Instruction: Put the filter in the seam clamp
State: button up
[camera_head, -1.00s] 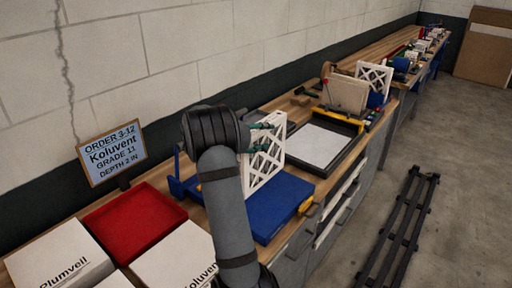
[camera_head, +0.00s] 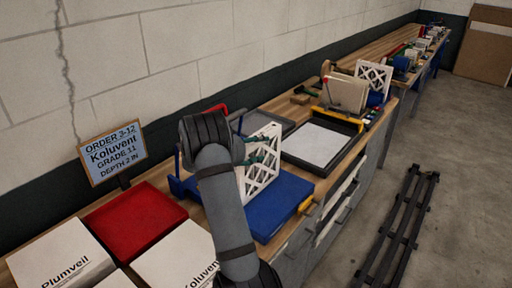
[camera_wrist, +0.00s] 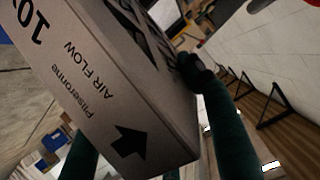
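The filter (camera_head: 262,172) is a thin panel with a white lattice face, upright in the head view. My gripper (camera_head: 256,152) has dark green fingers at the filter's upper part and is shut on it. In the wrist view the filter's cardboard side (camera_wrist: 110,85) shows "AIR FLOW" and a black arrow, with a finger on either side.
A black-framed tray (camera_head: 318,147) with a white sheet lies beyond the blue fixture. A red tray (camera_head: 135,222), white boxes (camera_head: 62,258) and an order sign (camera_head: 113,153) reading "Koluvent" are at the near left. Another lattice filter (camera_head: 373,78) stands farther along the bench.

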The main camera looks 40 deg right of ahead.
jog(key=o, duration=0.4)
jog(key=shift+r, duration=0.25)
jog(key=shift+a, duration=0.3)
jog(key=shift+o, duration=0.5)
jog(key=b+v, duration=0.2)
jog(key=v, duration=0.9)
jog(key=shift+s+a, duration=0.2)
